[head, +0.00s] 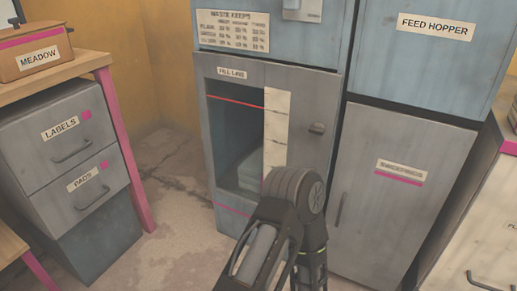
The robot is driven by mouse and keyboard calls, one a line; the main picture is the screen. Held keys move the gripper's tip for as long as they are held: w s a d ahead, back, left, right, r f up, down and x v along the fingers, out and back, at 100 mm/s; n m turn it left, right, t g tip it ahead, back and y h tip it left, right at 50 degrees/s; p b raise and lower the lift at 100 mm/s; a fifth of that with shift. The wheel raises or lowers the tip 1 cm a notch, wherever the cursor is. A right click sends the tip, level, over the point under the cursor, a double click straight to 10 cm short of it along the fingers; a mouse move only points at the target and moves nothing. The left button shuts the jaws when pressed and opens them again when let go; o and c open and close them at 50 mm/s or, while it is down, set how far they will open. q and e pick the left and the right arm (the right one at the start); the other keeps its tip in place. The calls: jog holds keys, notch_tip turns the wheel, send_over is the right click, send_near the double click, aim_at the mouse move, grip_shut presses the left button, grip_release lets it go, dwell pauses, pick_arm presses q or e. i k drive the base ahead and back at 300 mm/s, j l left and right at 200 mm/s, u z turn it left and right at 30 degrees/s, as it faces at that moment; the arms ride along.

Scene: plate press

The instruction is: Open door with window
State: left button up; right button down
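The door with the window is a grey door (299,92) on the middle cabinet, under a "FILL LINE" label (232,73). It looks shut, flush with the cabinet. Its dark window (228,120) has a red line across it, and a pale grey shape shows low behind it. A cream strip (277,117) runs down beside the window. A small dark latch or knob (317,128) sits on the door's right side. One of my arms rises from the bottom centre and covers the door's lower part. I see no gripper fingers.
A "FEED HOPPER" cabinet (420,60) and a grey door with a long handle (341,210) stand at right. A grey drawer unit (62,160) under a wooden table (85,62) stands at left. Bare floor (165,195) lies between.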

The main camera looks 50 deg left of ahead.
aim_at(296, 99)
jog(key=u, duration=1.65)
